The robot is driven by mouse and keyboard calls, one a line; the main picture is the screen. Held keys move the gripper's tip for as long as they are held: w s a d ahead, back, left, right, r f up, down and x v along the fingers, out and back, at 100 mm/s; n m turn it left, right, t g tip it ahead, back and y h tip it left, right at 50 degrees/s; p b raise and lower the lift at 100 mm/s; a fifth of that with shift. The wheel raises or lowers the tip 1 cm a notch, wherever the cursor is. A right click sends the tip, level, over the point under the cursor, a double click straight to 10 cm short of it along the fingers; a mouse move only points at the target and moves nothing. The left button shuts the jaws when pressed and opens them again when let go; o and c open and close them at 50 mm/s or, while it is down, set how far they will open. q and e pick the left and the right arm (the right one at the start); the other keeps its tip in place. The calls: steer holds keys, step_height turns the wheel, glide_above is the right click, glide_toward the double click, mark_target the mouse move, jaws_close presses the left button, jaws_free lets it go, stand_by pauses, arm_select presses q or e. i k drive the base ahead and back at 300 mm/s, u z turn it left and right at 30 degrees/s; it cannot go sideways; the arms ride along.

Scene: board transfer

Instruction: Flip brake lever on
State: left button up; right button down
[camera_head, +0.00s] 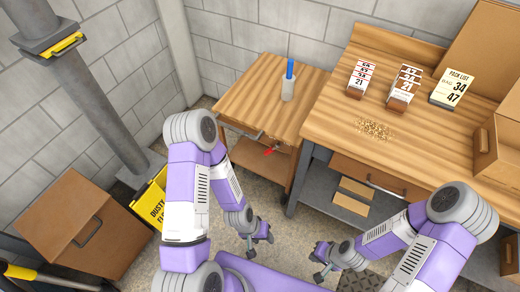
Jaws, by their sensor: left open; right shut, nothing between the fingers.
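A small red lever (270,151) shows at the front of the small wooden cart (262,98), just below its top. I take it for the brake lever; its exact position is too small to tell. My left gripper (259,244) is open and empty, low in front of the cart and below the red lever in the picture. It is apart from the lever. My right gripper (319,263) is shut and empty, lower and further right, near the floor in front of the workbench (420,136). It touches nothing that I can see.
A white holder (288,89) with a blue item stands on the cart. The workbench, right beside it, carries number cards and a pile of small grains (375,129). A cardboard box (78,225) and a yellow floor sign (153,202) stand left of my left arm.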

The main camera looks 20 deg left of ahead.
mark_target(266, 153)
steer(key=k, duration=0.5)
steer(key=u, duration=1.05)
steer(key=i, duration=1.05)
steer(key=z, duration=1.8)
